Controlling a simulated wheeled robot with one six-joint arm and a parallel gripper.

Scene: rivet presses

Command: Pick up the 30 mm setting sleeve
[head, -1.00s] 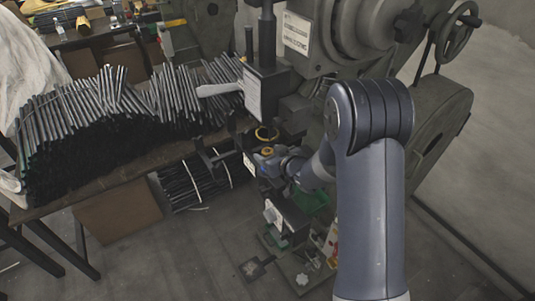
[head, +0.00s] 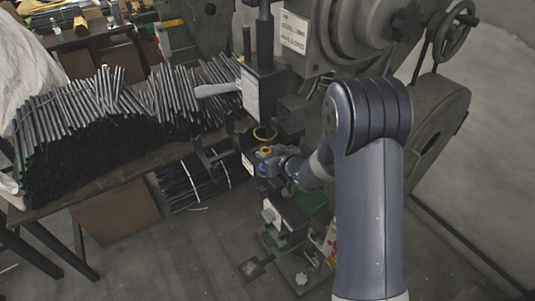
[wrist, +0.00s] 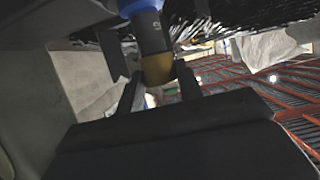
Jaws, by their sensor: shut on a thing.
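The setting sleeve (wrist: 151,35) shows in the wrist view as a dark cylinder with a blue band at one end, a small white marking too small to read, and a brass-coloured end. My gripper (wrist: 160,84) is shut on it, with one finger on each side of the brass end. In the head view my gripper (head: 266,157) is small, below the press head, with a brass-coloured top showing at it. Most of the sleeve is hidden there. I cannot read its size.
The rivet press (head: 262,90) stands close above and behind my gripper. A brass-coloured ring (head: 264,134) sits just above it. A table (head: 75,203) piled with dark rods (head: 95,125) is at left. A bundle of rods (head: 195,183) lies below it. Open floor is at lower left.

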